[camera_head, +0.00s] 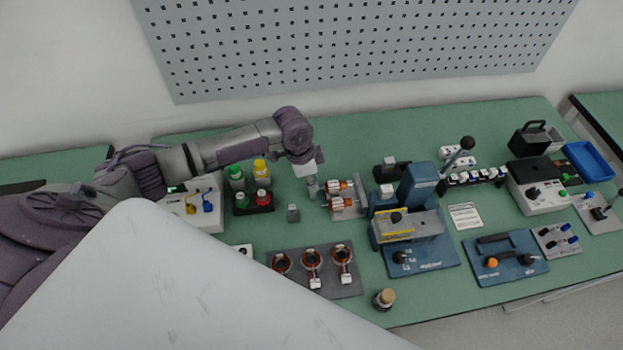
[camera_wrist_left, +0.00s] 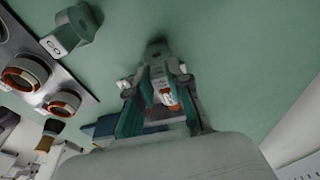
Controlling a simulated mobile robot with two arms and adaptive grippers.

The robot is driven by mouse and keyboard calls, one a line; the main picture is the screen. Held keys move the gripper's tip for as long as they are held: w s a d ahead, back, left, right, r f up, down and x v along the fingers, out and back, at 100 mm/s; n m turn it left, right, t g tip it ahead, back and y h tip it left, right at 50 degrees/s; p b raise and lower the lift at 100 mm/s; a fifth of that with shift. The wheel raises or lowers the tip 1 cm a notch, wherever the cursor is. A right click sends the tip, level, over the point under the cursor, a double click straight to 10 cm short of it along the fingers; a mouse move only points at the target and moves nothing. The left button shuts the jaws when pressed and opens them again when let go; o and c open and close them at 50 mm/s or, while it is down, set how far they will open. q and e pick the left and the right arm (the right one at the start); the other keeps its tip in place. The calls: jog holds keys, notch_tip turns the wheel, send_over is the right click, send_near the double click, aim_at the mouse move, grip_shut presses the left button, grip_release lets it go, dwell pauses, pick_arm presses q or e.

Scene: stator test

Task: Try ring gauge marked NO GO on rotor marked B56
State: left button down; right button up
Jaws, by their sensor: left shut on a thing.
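My left gripper (camera_head: 313,188) is at the left end of the rotor stand (camera_head: 350,211). Copper-wound rotors (camera_head: 340,202) with white tags lie on the stand, just right of the gripper. Their marks, B56 included, are not readable. I cannot tell whether the gauge touches a rotor. A second grey gauge (camera_head: 293,213), marked GO in the left wrist view (camera_wrist_left: 72,32), stands on the table.
A grey tray (camera_head: 350,287) with copper-wound stators lies in front. A blue test device (camera_head: 420,258) stands right of the rotor stand. Bottles (camera_head: 236,178) stand at the left behind. A wooden-capped jar (camera_head: 385,298) is near the front edge.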

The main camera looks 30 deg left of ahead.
pick_arm(q)
jog(key=shift+w+d+p, duration=0.25)
jog(key=shift+d+p, duration=0.05)
dwell(1.8)
jog(key=shift+s+a+r+p, duration=0.1)
jog(key=shift+s+a+p, duration=0.1)
jog(key=shift+p, duration=0.15)
jog(key=shift+s+a+p, duration=0.3)
jog(key=shift+a+p, duration=0.15)
jog(key=shift+p, duration=0.1)
dwell(0.3)
jog(key=p+v, duration=0.4)
jog(key=p, duration=0.1)
jog(key=shift+w+d+r, duration=0.25)
jog(key=shift+d+r, duration=0.1)
jog(key=shift+r, duration=0.15)
